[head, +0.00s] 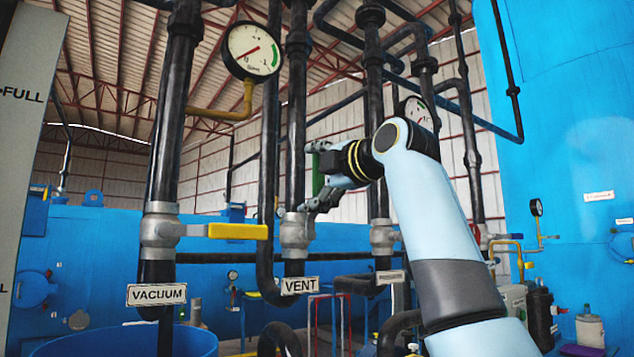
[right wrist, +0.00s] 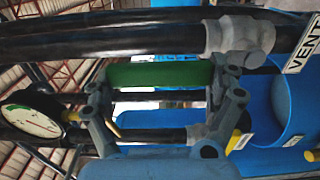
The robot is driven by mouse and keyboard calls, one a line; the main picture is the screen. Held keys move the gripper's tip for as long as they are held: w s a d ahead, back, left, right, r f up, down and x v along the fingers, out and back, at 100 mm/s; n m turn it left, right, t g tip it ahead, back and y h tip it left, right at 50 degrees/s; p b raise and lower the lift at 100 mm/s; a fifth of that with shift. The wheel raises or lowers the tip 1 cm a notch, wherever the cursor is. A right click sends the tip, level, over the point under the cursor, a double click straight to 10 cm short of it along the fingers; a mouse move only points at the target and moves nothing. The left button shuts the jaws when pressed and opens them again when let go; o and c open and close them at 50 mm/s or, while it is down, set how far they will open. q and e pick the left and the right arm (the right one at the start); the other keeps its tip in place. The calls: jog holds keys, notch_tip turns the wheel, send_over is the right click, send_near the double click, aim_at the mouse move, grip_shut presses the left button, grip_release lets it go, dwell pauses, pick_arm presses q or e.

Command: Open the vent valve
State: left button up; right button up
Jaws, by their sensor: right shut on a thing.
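The vent valve (head: 294,236) is a grey body on a black vertical pipe, above a white VENT sign (head: 299,286). Its green handle (head: 318,176) stands upright, alongside the pipe. My right gripper (head: 319,180) is at this handle and partly hides it. In the right wrist view the green handle (right wrist: 160,74) lies lengthwise between the fingers of my right gripper (right wrist: 165,85), parallel to the pipe. The fingers are shut on the handle near its two ends. The grey valve body (right wrist: 240,36) shows there too. My left gripper is not in view.
A vacuum valve (head: 160,230) with a level yellow handle (head: 237,231) stands left of the vent valve. A round gauge (head: 254,51) hangs above it. Another pipe with a grey valve (head: 384,236) stands close to the right, partly behind my right arm.

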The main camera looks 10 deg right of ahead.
jog(key=shift+f, duration=0.3)
jog(key=o, duration=1.3)
jog(key=shift+o, duration=0.5)
jog(key=shift+s+a+r, duration=0.1)
jog(key=shift+s+r, duration=0.05)
jog(key=v, duration=1.2)
